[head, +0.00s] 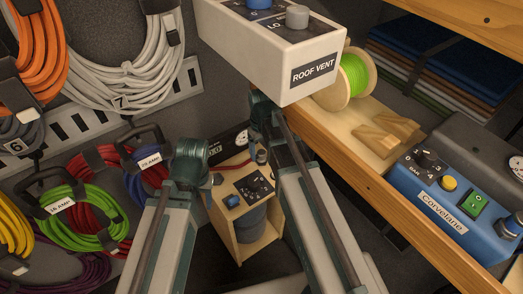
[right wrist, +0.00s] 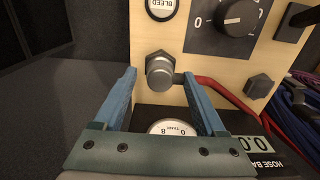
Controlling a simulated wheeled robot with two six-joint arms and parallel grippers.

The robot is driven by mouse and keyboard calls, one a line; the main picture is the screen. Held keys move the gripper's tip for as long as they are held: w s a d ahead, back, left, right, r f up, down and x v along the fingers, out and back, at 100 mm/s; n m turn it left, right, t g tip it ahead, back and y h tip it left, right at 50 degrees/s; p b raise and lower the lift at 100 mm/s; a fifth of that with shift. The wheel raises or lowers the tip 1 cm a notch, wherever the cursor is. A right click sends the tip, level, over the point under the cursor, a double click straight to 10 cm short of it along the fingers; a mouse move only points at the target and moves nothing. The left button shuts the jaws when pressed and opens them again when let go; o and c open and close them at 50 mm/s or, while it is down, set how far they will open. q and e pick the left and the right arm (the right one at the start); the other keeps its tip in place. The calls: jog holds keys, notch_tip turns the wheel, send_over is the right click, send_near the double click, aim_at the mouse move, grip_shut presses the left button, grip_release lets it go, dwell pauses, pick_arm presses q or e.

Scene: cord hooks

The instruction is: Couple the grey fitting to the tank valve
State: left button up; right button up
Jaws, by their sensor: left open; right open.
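In the right wrist view a grey hex fitting with a round end (right wrist: 160,70) stands out from a pale wooden panel. A red hose (right wrist: 222,90) runs off to the right from beside it. My right gripper (right wrist: 160,82) is open, its blue fingers on either side of the fitting, not visibly closed on it. A second, darker hex piece (right wrist: 258,87) sits on the panel to the right; I cannot tell which piece is the tank valve. In the head view my left gripper (head: 190,152) is open at the left, and my right one (head: 264,112) is further right; their fingertips are hard to see.
A wooden box (head: 240,250) with a black knob panel stands between my arms. A white ROOF VENT box (head: 275,55) hangs above. A wooden shelf (head: 340,155) with a green spool (head: 352,78) and a blue Corvelane unit (head: 450,205) is right. Coiled cords (head: 85,205) hang left.

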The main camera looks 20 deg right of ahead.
notch_tip(320, 180, up, 7)
jog(key=p, duration=0.6)
jog(key=shift+f, duration=0.15)
pick_arm(q)
notch_tip(320, 180, up, 7)
jog(key=shift+f, duration=0.2)
pick_arm(e)
jog(key=shift+f, duration=0.1)
